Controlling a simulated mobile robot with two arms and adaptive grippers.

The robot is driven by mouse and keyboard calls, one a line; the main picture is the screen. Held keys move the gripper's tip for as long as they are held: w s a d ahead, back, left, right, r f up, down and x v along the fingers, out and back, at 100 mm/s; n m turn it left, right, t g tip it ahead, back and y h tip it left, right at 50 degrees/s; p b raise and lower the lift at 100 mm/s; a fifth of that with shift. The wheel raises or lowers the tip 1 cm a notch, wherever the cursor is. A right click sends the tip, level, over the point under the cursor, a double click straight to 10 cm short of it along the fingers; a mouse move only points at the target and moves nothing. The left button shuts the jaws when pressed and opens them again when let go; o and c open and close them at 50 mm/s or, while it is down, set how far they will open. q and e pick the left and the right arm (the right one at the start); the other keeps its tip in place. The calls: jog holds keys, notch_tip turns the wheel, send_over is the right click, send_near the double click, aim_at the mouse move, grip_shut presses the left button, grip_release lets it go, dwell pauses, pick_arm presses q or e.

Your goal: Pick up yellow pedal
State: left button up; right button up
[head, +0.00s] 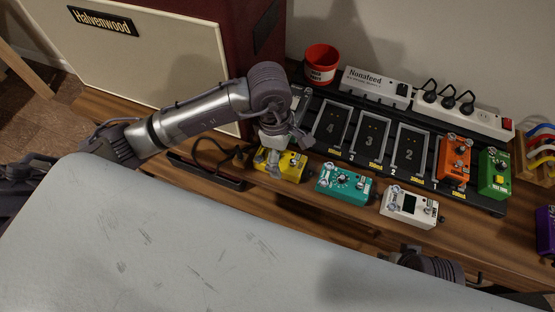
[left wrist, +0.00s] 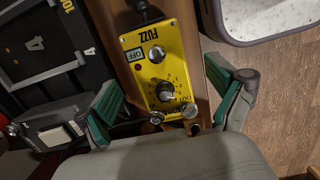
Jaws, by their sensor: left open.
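The yellow pedal (head: 292,165) sits on the wooden bench at the front left of the pedalboard, partly hidden by my left gripper (head: 284,150). In the left wrist view the yellow pedal (left wrist: 158,65) carries the word FUZZ, with knobs at its lower end. My left gripper (left wrist: 165,105) is open above it, one green-padded finger on each side of the pedal. Whether either finger touches it cannot be told. What may be part of my right arm (head: 432,266) shows at the lower right of the head view; its fingers do not show.
A teal pedal (head: 344,184) and a white pedal (head: 409,206) stand to the right of the yellow one. The black pedalboard (head: 347,155) behind has numbered slots, with orange (head: 454,158) and green (head: 494,172) pedals at its right. An amplifier (head: 150,50) stands at the left.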

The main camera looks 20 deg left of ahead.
aim_at(285, 160)
pick_arm(q)
jog(key=f, duration=0.3)
jog(key=shift+d+f, duration=0.1)
jog(key=shift+d, duration=0.15)
jog(key=c, duration=1.4)
jog(key=shift+c, duration=0.7)
pick_arm(e)
jog(key=shift+v, duration=1.1)
jog(key=shift+w, duration=0.1)
